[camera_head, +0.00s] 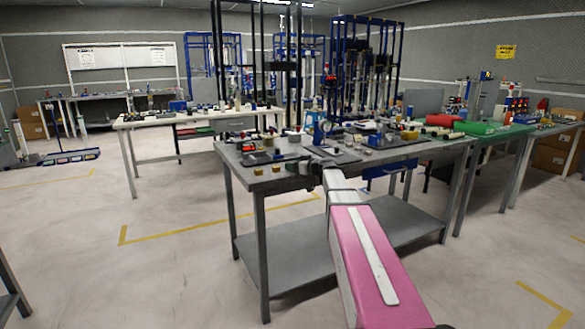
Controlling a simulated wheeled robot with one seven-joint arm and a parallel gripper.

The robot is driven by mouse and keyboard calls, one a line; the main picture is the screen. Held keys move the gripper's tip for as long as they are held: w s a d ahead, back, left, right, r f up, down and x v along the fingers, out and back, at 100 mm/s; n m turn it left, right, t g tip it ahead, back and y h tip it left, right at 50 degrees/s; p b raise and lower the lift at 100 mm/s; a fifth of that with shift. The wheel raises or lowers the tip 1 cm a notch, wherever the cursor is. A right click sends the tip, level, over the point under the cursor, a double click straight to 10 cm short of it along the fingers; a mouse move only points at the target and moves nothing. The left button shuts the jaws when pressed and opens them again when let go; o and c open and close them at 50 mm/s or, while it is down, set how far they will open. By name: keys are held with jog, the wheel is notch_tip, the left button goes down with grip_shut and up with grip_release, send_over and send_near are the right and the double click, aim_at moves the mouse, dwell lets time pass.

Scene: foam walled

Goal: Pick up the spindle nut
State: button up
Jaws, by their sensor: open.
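My arm reaches forward to the grey metal workbench (290,186) in the middle. My gripper (300,168) is a small dark shape low over the front part of the benchtop. It is open, though its fingertips are hard to make out at this size. Many small parts lie around it, and I cannot tell which one is the spindle nut. A small brass-coloured part (258,171) lies near the front edge, left of my gripper. A blue upright device (320,130) stands behind my gripper. My wrist and gripper hide some of the benchtop.
A dark flat plate (345,156) lies right of my gripper. A blue drawer (389,168) hangs under the benchtop. A white table (150,121) stands behind left.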

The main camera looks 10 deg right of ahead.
jog(key=c, duration=1.2)
jog(key=shift+r, duration=0.15)
